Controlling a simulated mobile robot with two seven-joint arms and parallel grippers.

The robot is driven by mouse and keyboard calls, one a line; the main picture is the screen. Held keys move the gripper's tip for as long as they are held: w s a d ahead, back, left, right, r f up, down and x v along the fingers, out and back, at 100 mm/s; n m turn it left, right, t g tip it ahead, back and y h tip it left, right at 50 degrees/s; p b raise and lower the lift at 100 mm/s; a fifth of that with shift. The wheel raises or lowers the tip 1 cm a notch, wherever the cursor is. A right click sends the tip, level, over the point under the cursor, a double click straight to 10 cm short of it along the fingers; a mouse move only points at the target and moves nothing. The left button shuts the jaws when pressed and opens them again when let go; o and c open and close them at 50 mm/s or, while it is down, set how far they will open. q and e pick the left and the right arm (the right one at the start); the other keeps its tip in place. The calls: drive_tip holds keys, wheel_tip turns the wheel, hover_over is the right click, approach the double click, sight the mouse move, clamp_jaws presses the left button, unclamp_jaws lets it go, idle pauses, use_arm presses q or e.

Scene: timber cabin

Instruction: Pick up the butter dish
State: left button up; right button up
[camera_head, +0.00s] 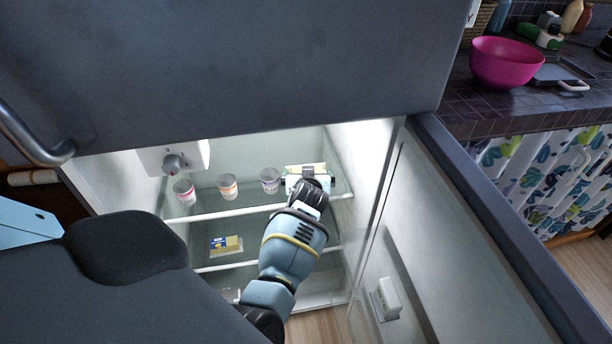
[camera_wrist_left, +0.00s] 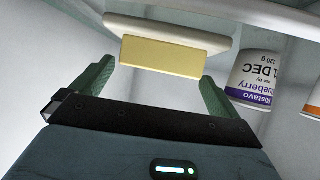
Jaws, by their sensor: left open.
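The butter dish (camera_wrist_left: 215,34), a white plate with a yellow block of butter (camera_wrist_left: 165,56), shows in the left wrist view just past my fingers. In the head view the dish (camera_head: 304,166) is on the upper glass shelf of the open fridge, partly hidden by my left gripper. My left gripper (camera_head: 306,179) reaches into the fridge in front of it. In the left wrist view its two green fingers (camera_wrist_left: 158,74) are apart, one toward each side of the butter, with visible gaps. My right gripper is not in view.
Several yogurt cups stand left of the dish; the nearest (camera_head: 269,181) is close to the gripper. A yellow-blue pack (camera_head: 226,245) lies on a lower shelf. The open fridge door (camera_head: 425,235) is to the right. A magenta bowl (camera_head: 505,62) stands on the counter.

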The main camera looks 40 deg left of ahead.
use_arm(q)
drive_tip(key=shift+w+a+f, duration=0.1)
drive_tip(key=shift+w+f, duration=0.05)
drive_tip(key=shift+f, duration=0.05)
drive_tip(key=shift+a, duration=0.1)
drive_tip(key=shift+r, duration=0.1)
drive_tip(key=shift+c, duration=1)
drive_tip(key=c, duration=0.7)
drive_tip(key=shift+c, duration=0.7)
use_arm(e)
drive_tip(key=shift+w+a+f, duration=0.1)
use_arm(q)
drive_tip(key=shift+r, duration=0.3)
drive_tip(key=shift+c, duration=0.5)
wheel_tip(320, 180, up, 8)
drive_tip(key=shift+r+p, duration=0.15)
drive_tip(key=shift+p, duration=0.85)
drive_tip(key=shift+r, duration=0.6)
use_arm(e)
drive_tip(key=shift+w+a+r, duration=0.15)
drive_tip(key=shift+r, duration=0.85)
